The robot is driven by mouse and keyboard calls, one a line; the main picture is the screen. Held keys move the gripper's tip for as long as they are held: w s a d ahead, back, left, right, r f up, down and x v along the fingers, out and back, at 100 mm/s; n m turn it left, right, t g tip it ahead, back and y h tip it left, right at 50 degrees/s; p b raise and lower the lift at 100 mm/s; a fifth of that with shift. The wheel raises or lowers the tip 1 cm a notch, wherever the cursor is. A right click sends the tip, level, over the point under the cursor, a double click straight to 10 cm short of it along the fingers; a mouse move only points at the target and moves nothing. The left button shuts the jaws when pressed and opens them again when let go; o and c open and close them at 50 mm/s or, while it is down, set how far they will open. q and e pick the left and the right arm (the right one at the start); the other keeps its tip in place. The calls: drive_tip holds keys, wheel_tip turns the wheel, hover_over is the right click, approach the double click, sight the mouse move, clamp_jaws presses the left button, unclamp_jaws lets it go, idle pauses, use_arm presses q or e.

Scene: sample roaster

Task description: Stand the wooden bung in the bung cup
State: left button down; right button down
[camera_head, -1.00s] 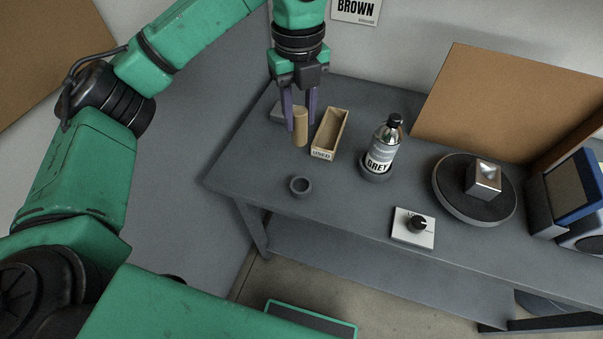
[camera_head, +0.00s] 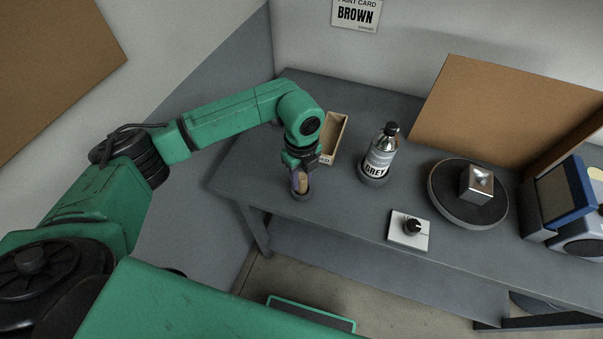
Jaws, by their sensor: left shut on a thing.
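The wooden bung (camera_head: 302,183) is a tan cylinder, upright between the fingers of my left gripper (camera_head: 300,181). The gripper points down and is shut on it. The bung cup (camera_head: 302,196) is a small dark grey ring-shaped cup on the bench near its front left edge. The bung's lower end is at the cup's mouth in this view. I cannot tell whether it is inside the cup or just above it, since the fingers hide part of the cup. My right gripper is not in view.
A wooden box labelled USED (camera_head: 334,140) stands just behind the gripper. Further right are a knob plate (camera_head: 409,232) and a turntable (camera_head: 467,205) with a metal block (camera_head: 477,184). The bench (camera_head: 340,210) is clear around the cup.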

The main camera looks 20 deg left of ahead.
use_arm(q)
drive_tip(key=shift+f, duration=0.15)
drive_tip(key=c, duration=0.5)
unclamp_jaws()
drive_tip(key=shift+c, duration=0.2)
drive_tip(key=shift+r, duration=0.35)
wheel_tip(320, 180, up, 12)
drive_tip(key=b, duration=0.4)
drive_tip(key=shift+f, duration=0.15)
